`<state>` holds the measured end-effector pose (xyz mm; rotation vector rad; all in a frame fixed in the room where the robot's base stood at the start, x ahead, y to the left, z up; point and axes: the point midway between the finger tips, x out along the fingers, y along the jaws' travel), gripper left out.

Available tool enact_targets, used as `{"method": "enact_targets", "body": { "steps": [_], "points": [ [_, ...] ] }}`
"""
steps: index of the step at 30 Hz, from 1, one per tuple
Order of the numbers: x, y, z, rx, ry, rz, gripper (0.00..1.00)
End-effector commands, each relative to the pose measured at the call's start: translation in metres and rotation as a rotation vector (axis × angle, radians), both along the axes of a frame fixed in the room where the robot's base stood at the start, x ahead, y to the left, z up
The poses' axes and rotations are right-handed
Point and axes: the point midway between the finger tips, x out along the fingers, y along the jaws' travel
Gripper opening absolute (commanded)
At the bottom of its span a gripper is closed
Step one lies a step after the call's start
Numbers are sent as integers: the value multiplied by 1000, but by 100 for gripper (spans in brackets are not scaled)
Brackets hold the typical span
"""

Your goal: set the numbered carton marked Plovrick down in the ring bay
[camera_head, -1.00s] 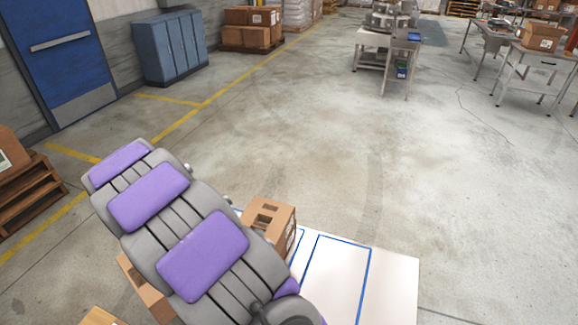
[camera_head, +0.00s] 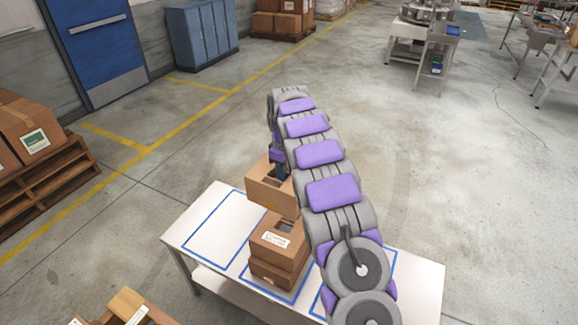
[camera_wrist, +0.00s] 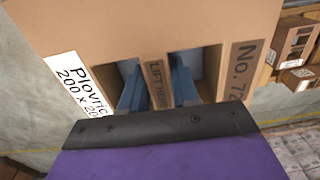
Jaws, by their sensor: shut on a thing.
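The Plovrick carton (camera_head: 262,191) is brown and hangs from my gripper at the back of the white table, behind a stack of cartons. In the wrist view the carton (camera_wrist: 140,35) shows a partly cut-off "Plovric" label, "No. 72" and a "LIFT HERE" strip between two cut-outs. My gripper (camera_wrist: 158,92) is shut on that strip, its blue fingers in the cut-outs. The table (camera_head: 420,275) has blue-outlined bays. The left bay (camera_head: 222,225) is empty; the middle one holds the stack; my arm hides much of the right one. I see no ring mark.
The stacked cartons (camera_head: 280,240) stand just in front of the held carton. More cartons (camera_head: 125,305) are at the bottom left. A pallet (camera_head: 60,175) with cartons lies left of the table. The floor behind the table is clear.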

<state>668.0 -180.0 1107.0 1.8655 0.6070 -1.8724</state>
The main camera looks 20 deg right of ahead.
Motion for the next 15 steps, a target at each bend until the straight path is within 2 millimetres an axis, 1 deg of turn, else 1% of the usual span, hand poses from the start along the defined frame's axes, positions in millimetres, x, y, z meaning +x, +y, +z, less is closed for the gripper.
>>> {"method": "enact_targets", "body": {
  "steps": [1,6,11,15],
  "points": [
    [3,-6,2,-2,-5,15,0],
    [4,-17,3,-3,-5,42,0],
    [4,-21,-3,0,-4,43,0],
    [4,-22,-12,2,-4,42,0]
  ]
}}
